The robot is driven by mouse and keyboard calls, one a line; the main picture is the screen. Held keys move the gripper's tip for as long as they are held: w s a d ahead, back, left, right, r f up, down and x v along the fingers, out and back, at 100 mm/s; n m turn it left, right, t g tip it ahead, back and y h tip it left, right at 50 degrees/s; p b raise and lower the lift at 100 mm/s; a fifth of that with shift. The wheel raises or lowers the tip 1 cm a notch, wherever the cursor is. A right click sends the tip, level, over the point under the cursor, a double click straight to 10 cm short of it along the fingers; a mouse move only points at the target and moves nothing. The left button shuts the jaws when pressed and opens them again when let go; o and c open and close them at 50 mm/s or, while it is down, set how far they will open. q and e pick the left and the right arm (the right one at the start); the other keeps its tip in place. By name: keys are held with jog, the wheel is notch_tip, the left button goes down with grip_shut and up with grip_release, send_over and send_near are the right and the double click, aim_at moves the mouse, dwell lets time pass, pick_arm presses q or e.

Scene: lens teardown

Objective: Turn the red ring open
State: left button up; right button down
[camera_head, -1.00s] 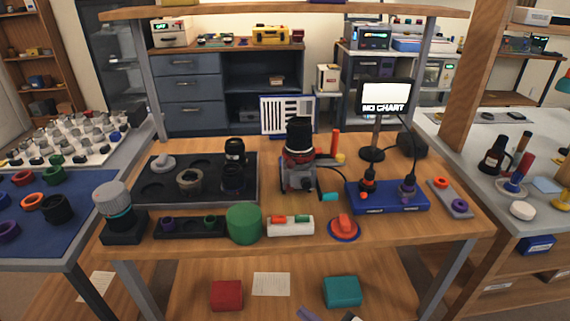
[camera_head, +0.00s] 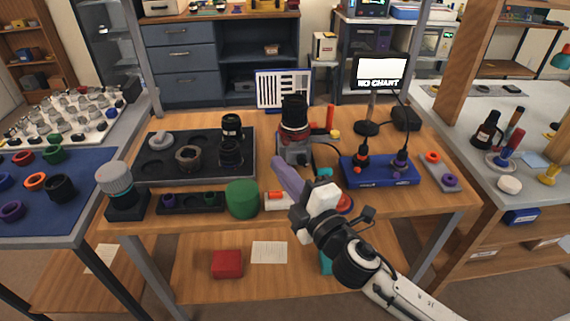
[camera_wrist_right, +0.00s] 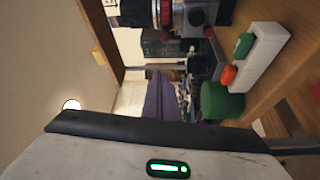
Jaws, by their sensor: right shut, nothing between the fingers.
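A black lens (camera_head: 294,105) stands upright in a grey holder (camera_head: 293,155) at the middle of the bench. The red ring (camera_head: 294,127) is a thin band around its lower part. The lens and its red ring (camera_wrist_right: 166,14) also show at the top of the right wrist view. My right gripper (camera_head: 279,168), with purple fingers, reaches up in front of the holder, below the ring and apart from it. Its fingers (camera_wrist_right: 160,100) are shut and empty in the wrist view. My left gripper is out of view.
A green cylinder (camera_head: 242,199) and a white block with coloured pieces (camera_head: 275,201) lie in front of the holder. A black tray with lens parts (camera_head: 205,142) is left, a blue base (camera_head: 380,172) right. A chart screen (camera_head: 381,72) stands behind.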

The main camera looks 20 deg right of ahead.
jog(key=shift+w+d+f+p, duration=0.15)
jog(key=shift+w+d, duration=0.3)
jog(key=shift+w, duration=0.7)
jog(key=shift+w+d+r+p, duration=0.15)
jog(key=shift+w+d, duration=0.25)
jog(key=shift+w, duration=0.8)
jog(key=shift+w+d+f+p, duration=0.15)
jog(key=shift+w+d, duration=0.3)
jog(key=shift+w, duration=0.7)
